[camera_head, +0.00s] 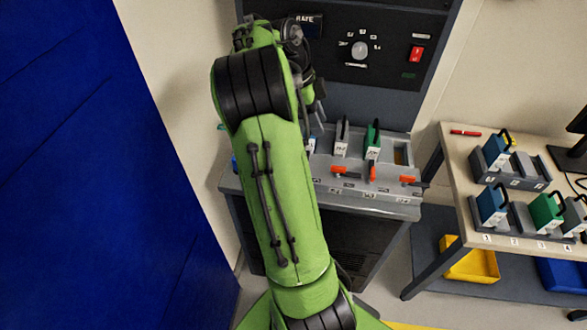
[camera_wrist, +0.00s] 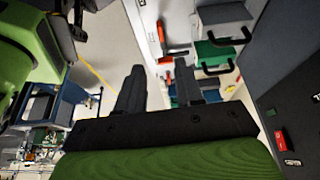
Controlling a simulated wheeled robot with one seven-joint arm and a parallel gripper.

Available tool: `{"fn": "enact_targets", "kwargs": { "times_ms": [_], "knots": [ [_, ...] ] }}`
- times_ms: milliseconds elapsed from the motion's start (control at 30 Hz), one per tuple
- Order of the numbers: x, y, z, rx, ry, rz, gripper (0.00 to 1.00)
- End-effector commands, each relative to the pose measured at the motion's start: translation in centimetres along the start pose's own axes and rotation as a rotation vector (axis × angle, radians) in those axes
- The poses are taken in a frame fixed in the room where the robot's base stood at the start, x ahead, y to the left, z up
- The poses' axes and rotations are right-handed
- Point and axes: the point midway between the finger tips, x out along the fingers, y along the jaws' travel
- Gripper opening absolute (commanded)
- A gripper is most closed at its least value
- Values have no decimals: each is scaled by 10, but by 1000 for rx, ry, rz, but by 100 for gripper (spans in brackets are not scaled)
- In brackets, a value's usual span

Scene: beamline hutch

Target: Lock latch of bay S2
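The bay bench (camera_head: 325,180) carries a row of bays with orange latch levers. The left visible lever (camera_head: 338,170) and the right lever (camera_head: 408,180) lie crosswise; the middle lever (camera_head: 372,172) points front to back. Bay labels are too small to read surely, so I cannot tell which lever is S2's. A grey cassette (camera_head: 341,140) and a green cassette (camera_head: 373,140) stand behind the levers. My arm hides the bench's left part. In the wrist view my gripper (camera_wrist: 160,82) is open and empty, with orange levers (camera_wrist: 172,55) beyond the fingers.
A control panel (camera_head: 365,45) with a dial and red switch rises behind the bench. The side table (camera_head: 460,165) at right holds blue and green cassettes, with a yellow bin (camera_head: 470,266) below. A blue wall panel (camera_head: 80,170) stands at left. The right-hand bay slot (camera_head: 402,156) looks empty.

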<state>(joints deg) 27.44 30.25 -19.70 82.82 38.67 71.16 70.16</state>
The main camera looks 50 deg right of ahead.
Motion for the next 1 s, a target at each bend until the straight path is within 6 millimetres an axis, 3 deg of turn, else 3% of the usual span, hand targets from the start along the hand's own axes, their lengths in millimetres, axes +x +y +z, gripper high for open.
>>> {"fn": "enact_targets", "kwargs": {
  "times_ms": [167,500,700,1000],
  "knots": [
    [23,0,-1,13,3,6,36],
    [109,0,0,7,3,6,36],
    [147,0,0,5,2,4,36],
    [158,0,0,5,1,1,36]
  ]
}}
